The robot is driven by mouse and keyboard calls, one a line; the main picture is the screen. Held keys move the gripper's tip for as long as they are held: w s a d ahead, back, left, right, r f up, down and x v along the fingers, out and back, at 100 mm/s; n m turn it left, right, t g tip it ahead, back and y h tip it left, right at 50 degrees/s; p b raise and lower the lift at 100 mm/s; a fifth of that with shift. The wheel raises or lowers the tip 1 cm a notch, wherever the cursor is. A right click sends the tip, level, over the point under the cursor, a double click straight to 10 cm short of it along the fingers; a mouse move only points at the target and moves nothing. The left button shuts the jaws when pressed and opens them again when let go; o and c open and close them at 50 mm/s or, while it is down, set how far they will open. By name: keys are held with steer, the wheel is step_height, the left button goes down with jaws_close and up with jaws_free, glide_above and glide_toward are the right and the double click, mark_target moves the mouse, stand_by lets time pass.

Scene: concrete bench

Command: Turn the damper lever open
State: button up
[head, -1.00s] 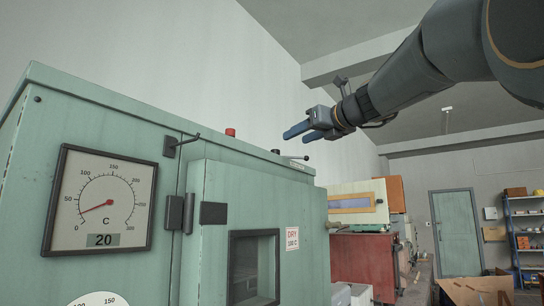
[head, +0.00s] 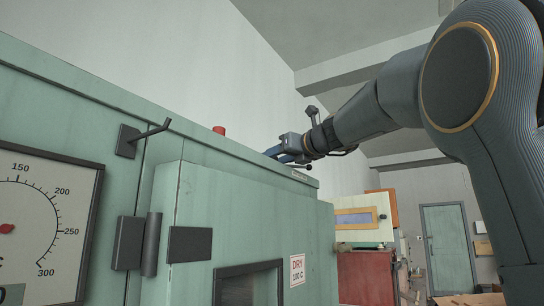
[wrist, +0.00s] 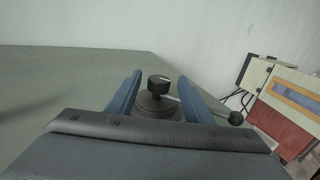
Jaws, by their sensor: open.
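The damper lever is a dark hub with a short arm ending in a black ball (wrist: 236,118), on top of the green oven cabinet (head: 235,155). In the head view the ball (head: 309,167) shows at the top edge, just beyond my gripper's fingers. My gripper (head: 273,153) is low over the cabinet top. In the wrist view my gripper (wrist: 159,80) is open, with one blue finger on each side of the hub (wrist: 158,88). The lever arm runs right, partly hidden behind the right finger. Contact with the lever cannot be told.
A red lamp (head: 219,130) stands on the cabinet top. A dark hook (head: 145,137) and a hinge (head: 150,244) stick out from the front. A dial gauge (head: 45,225) is at left. A red cabinet (head: 366,278) stands beyond, by the wall.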

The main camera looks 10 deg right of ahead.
steer(key=shift+x, duration=0.95)
steer(key=shift+c, duration=0.4)
jaws_close()
